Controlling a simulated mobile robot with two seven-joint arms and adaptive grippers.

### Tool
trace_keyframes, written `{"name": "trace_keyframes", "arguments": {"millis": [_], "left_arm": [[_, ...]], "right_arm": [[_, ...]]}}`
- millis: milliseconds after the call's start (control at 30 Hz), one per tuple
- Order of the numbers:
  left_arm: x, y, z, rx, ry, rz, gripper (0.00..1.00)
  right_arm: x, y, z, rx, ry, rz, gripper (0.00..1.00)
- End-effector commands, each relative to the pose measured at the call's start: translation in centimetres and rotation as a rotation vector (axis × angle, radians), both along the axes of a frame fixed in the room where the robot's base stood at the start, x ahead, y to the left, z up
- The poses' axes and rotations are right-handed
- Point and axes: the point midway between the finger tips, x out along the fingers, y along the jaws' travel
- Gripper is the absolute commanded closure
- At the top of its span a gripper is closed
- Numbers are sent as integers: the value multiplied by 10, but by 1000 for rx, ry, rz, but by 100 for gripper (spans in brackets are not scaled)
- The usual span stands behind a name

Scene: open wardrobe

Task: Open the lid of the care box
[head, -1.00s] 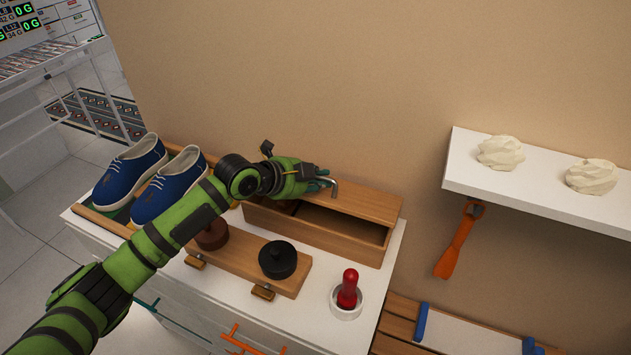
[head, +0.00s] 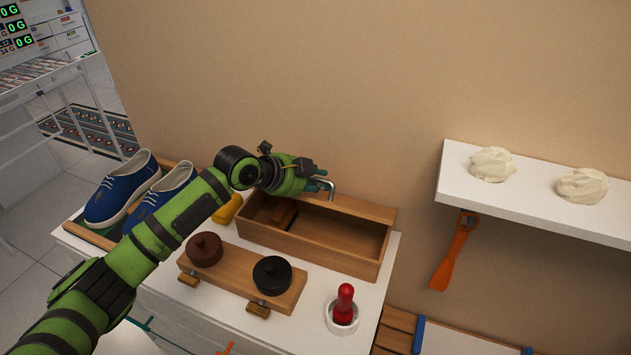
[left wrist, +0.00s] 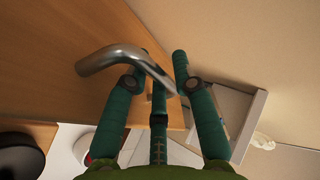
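The care box (head: 300,246) is a long wooden box on the white cabinet top. Its inside shows from above, with a brown piece (head: 283,214) at the left end. The lid (head: 365,208) is raised at the back and seen nearly edge-on. A bent metal handle (head: 331,187) shows beside my left gripper (head: 318,184), above the back edge. In the left wrist view the handle (left wrist: 120,60) crosses the left finger and ends between the fingers. The left fingertips (left wrist: 160,56) stand apart, with no firm grip visible. My right gripper is not in view.
Blue shoes (head: 140,195) stand left, partly behind my arm. A wooden stand (head: 230,275) with brown and black round pots is in front. A red-topped item (head: 345,300) sits in a white cup. A white shelf (head: 540,205) and an orange shoehorn (head: 455,250) are right.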

Motion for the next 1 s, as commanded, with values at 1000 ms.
{"name": "trace_keyframes", "arguments": {"millis": [1000], "left_arm": [[-63, 66, 66, 1, 1, 1, 70]], "right_arm": [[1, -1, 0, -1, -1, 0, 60]]}}
